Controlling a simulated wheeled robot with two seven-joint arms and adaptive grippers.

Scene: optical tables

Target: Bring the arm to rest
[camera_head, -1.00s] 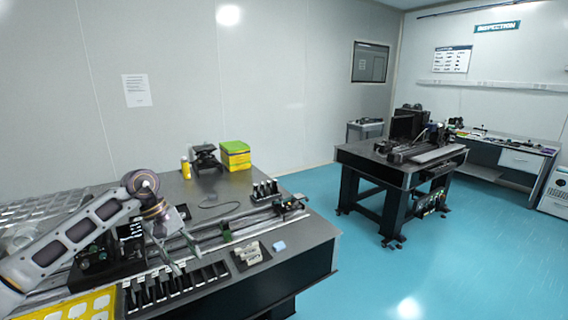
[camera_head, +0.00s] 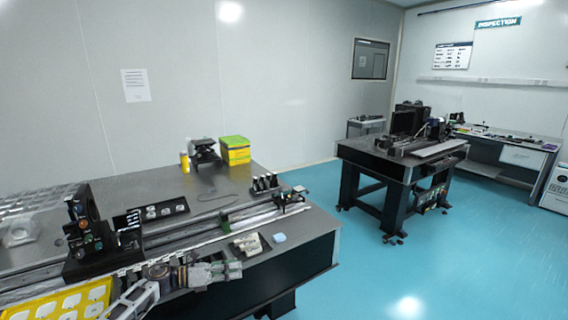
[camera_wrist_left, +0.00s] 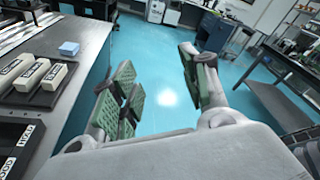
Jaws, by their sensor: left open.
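My left arm comes in at the bottom of the head view, low along the front edge of the near optical table (camera_head: 310,222). My left gripper (camera_head: 230,271) points to the right, beside the table's front. In the left wrist view the gripper (camera_wrist_left: 160,78) has its green-padded fingers spread apart, with only blue floor between them. It holds nothing. My right gripper is not in view.
The near table carries a rail with black mounts (camera_head: 90,230), a yellow-green box (camera_head: 235,150), a yellow bottle (camera_head: 184,162) and a light blue block (camera_head: 279,238). A yellow tray (camera_head: 75,300) lies at lower left. Blue floor (camera_head: 400,265) is free toward a second table (camera_head: 375,162).

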